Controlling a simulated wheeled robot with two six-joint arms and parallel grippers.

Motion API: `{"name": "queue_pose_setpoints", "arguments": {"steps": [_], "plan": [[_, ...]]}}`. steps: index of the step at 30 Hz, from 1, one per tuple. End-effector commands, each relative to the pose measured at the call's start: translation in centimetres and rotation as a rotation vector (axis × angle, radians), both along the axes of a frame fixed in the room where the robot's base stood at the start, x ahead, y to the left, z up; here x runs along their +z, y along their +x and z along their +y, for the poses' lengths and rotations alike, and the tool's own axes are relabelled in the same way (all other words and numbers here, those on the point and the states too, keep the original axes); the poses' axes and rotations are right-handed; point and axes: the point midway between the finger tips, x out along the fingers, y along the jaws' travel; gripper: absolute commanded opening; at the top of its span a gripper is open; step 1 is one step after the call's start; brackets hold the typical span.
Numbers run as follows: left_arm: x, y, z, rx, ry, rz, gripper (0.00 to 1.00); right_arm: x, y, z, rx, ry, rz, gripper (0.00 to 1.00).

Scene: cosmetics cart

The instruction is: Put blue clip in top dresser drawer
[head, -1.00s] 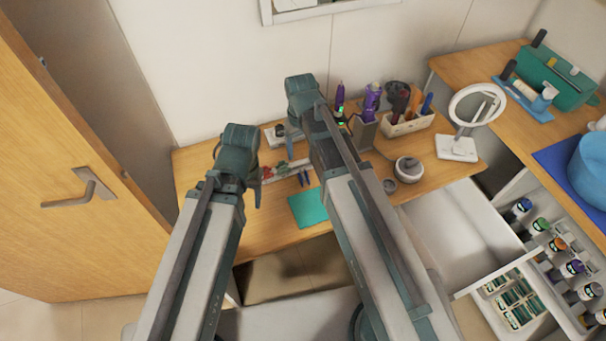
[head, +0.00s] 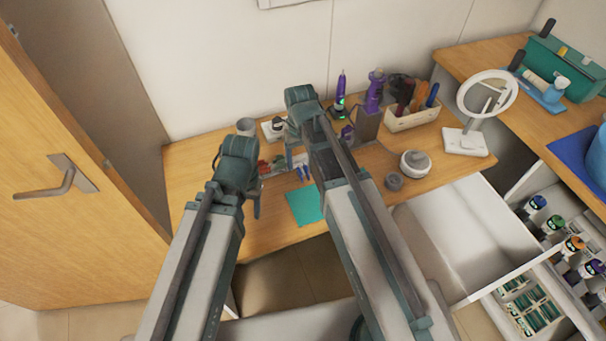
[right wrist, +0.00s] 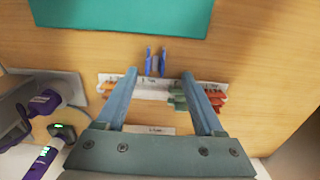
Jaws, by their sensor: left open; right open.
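The blue clip (right wrist: 155,62) stands out from a small white tray (right wrist: 145,88) on the wooden desk; in the head view it shows as a small blue shape (head: 304,173). My right gripper (right wrist: 158,78) is open above the tray. Its fingers are apart, on either side of the clip in the picture, and nothing is between them. In the head view my right arm hides part of the tray. My left gripper (head: 254,200) is open and empty over the left part of the desk. An open white drawer (head: 462,225) extends below the desk at the right.
A teal mat (right wrist: 120,15) lies by the clip. A lower drawer (head: 578,312) holds green packets and bottles.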

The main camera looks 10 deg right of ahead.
Motion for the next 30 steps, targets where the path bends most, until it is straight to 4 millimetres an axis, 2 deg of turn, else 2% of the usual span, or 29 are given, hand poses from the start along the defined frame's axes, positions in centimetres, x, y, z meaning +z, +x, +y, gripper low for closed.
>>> {"name": "queue_pose_setpoints", "arguments": {"steps": [14, 23, 24, 30], "plan": [[-5.0, 0.0, 0.0, 0.000, 0.000, 0.000, 0.57, -5.0, 0.2, -0.7, 0.000, 0.000, 0.000, 0.70], [-5.1, 0.0, 0.0, 0.000, 0.000, 0.000, 0.57, -5.1, 0.2, -0.7, 0.000, 0.000, 0.000, 0.70], [-5.1, 0.0, 0.0, 0.000, 0.000, 0.000, 0.57, -5.1, 0.2, -0.7, 0.000, 0.000, 0.000, 0.68], [-5.1, 0.0, 0.0, 0.000, 0.000, 0.000, 0.57, -5.1, 0.2, -0.7, 0.000, 0.000, 0.000, 0.32]]}}
